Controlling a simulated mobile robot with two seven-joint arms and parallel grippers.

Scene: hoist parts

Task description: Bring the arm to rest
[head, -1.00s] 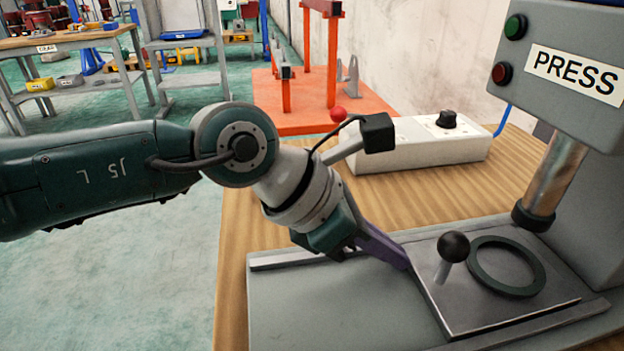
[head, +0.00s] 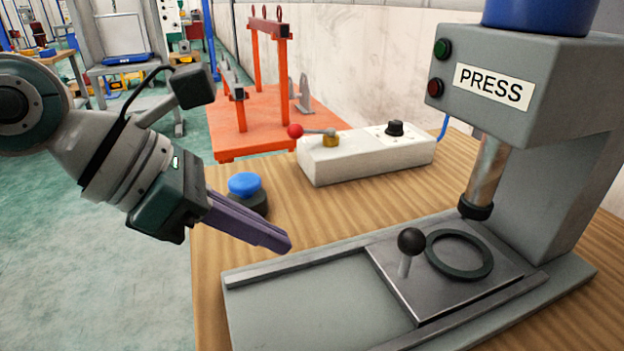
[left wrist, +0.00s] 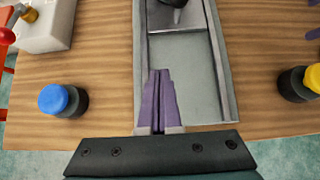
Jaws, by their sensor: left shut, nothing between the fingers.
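My left gripper (head: 284,243) comes in from the left in the head view, its purple fingers closed together with nothing between them. It is above the left edge of the wooden table, at the near-left end of the press's grey base (head: 290,310), apart from the sliding plate. In the left wrist view the closed fingers (left wrist: 158,78) point along the grey base. The sliding plate (head: 400,300) carries a black ball knob (head: 411,241) and a dark ring (head: 432,257).
The press (head: 535,90) stands at right with its ram (head: 486,175) above the plate. A white control box (head: 365,157) with a red-knobbed lever stands behind. A blue button (head: 244,184) is close beside the left gripper. A yellow button (left wrist: 312,78) shows in the left wrist view.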

